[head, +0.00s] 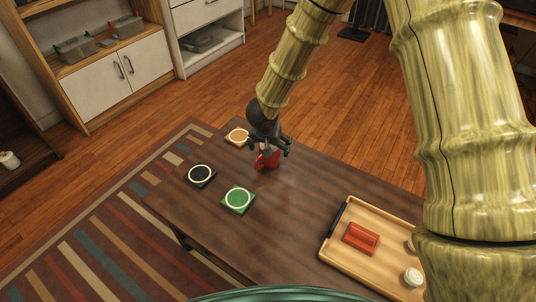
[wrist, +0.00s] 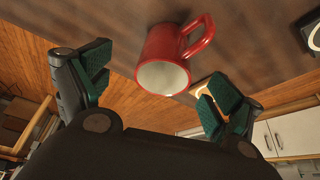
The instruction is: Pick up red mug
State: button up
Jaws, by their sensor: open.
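The red mug (head: 267,159) stands on the dark wooden table (head: 290,215) near its far edge, partly hidden by my gripper in the head view. In the wrist view the red mug (wrist: 168,58) shows its white inside and its handle, which points up and right in that picture. My gripper (head: 270,148) is just above and beside the mug. In the wrist view my gripper (wrist: 153,88) has its two green-padded fingers wide apart, with the mug ahead between them. No finger visibly touches the mug.
A wooden tray (head: 345,259) at right holds a red block (head: 361,238) and a white round item (head: 413,277). The table's middle is clear.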

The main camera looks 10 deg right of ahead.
jog(key=x, duration=0.1)
jog(key=b+x, duration=0.1)
jog(key=x, duration=0.2)
jog(key=shift+a+f, duration=0.15)
jog(key=shift+a, duration=0.1)
jog(key=b+x, duration=0.2)
jog(key=x, duration=0.2)
jog(key=shift+s+a+f+b, duration=0.1)
jog(key=shift+a+f+b, duration=0.05)
jog(key=shift+a+b, duration=0.25)
jog(key=shift+w+d+f, duration=0.1)
jog(key=shift+w+f, duration=0.15)
jog(key=shift+f, duration=0.25)
jog(key=shift+r, duration=0.1)
jog(key=c, duration=1.2)
